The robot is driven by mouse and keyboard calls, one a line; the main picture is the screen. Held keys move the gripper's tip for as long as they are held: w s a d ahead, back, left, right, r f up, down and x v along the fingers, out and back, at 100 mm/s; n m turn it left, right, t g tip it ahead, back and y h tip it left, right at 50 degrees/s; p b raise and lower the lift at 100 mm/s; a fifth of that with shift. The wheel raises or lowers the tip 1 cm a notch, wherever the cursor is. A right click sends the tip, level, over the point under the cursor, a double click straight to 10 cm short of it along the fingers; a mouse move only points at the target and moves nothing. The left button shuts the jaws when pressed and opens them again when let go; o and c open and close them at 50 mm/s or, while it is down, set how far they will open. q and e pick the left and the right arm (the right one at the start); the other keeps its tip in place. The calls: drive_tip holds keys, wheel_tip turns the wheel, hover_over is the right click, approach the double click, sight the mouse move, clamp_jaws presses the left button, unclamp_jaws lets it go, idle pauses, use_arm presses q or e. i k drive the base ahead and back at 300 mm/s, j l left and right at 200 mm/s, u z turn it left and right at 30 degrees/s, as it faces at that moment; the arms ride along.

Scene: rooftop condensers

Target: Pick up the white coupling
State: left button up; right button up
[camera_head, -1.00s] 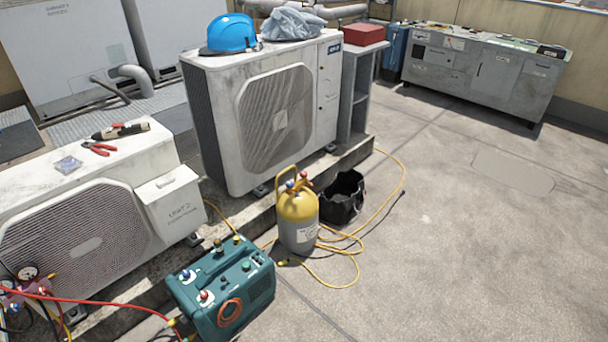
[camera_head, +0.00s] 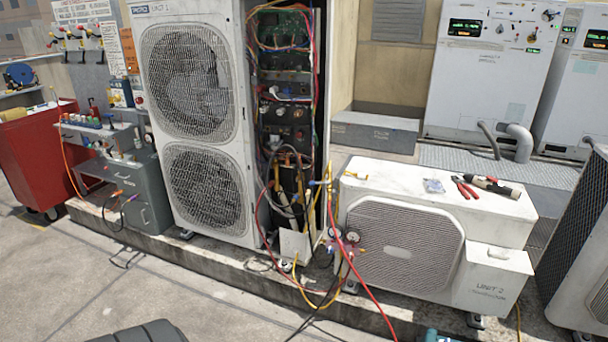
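I cannot pick out a white coupling for certain. Several small parts with coloured tops (camera_head: 95,122) stand on a grey tray at the left, too small to tell apart. A small clear packet (camera_head: 433,185) lies on top of the low white condenser (camera_head: 402,245), beside red-handled pliers (camera_head: 464,187) and a dark hand tool (camera_head: 492,186). Neither of my grippers is in view.
A tall condenser (camera_head: 193,90) stands open, with wiring (camera_head: 285,75) exposed. Gauges and hoses (camera_head: 345,240) hang between the units. A red cabinet (camera_head: 35,160) and a grey drawer unit (camera_head: 135,195) stand left. Floor in front (camera_head: 200,290) is mostly clear.

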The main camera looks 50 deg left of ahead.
sight(360, 176)
drive_tip(key=u, duration=1.2)
drive_tip(key=z, duration=1.7)
drive_tip(key=i+z, duration=0.1)
drive_tip(key=i, duration=1.35)
drive_tip(key=u, duration=2.45)
